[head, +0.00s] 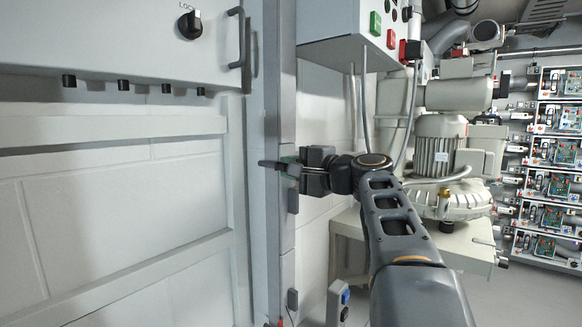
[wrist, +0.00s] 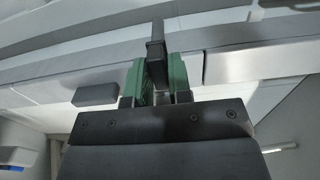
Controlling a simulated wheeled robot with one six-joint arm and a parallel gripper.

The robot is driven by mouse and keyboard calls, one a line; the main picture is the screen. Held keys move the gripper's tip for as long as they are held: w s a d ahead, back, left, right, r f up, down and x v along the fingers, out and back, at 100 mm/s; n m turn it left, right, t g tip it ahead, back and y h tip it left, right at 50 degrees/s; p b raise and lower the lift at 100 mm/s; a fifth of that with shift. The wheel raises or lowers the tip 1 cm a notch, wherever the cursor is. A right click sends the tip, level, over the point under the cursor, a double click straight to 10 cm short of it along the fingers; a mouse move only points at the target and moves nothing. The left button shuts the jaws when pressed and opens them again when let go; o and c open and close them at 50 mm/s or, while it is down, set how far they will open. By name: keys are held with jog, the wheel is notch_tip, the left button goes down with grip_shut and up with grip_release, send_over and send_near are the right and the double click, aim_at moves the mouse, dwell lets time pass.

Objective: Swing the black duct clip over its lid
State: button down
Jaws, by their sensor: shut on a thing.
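The black duct clip (wrist: 157,38) sticks up between the green fingertips of my gripper (wrist: 157,75) in the wrist view. My gripper is shut on it. In the head view, the clip (head: 269,164) points left from my gripper (head: 288,166), in front of the grey vertical duct (head: 280,110). The duct's pale lid (wrist: 260,62) runs across the wrist view behind the clip. The clip stands out from the lid rather than lying flat across it. Its hinge end is hidden by my fingers.
Another black clip (wrist: 96,94) lies beside the duct; in the head view, dark clips (head: 292,201) show lower on its side. A control box (head: 345,25) with cables hangs above right of my gripper. A blower (head: 440,150) stands behind my arm. A panel with a handle (head: 238,40) is left.

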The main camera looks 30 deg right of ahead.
jog(key=c, duration=1.1)
grip_release()
jog(key=shift+s+d, duration=0.1)
jog(key=b+v, duration=0.3)
jog(key=v, duration=1)
jog(key=shift+s, duration=0.3)
